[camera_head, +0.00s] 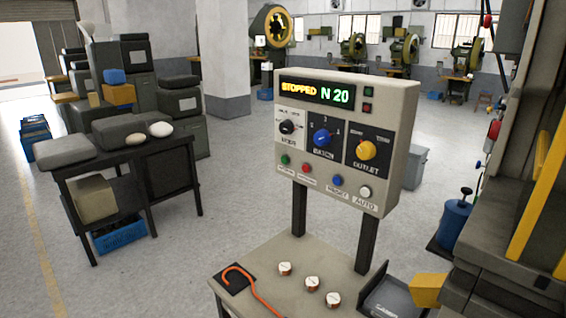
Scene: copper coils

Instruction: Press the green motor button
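The control panel (340,135) stands on two dark posts above a grey table. Its display (318,92) reads "STOPPED N 20". The green button (285,159) is at the lower left of the panel face, with a red button (306,168) to its right. A blue button (337,180) and a white button (365,192) follow further right. Above them are a black knob (288,126), a blue knob (321,137) and a yellow knob (366,150). Nothing covers the green button. Neither of my grippers is in view.
The table (262,262) below the panel holds several small red-and-white round pieces (312,283) and an orange hooked rod (240,271). A tray (392,298) is at its right. A machine with yellow bars (540,195) fills the right side.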

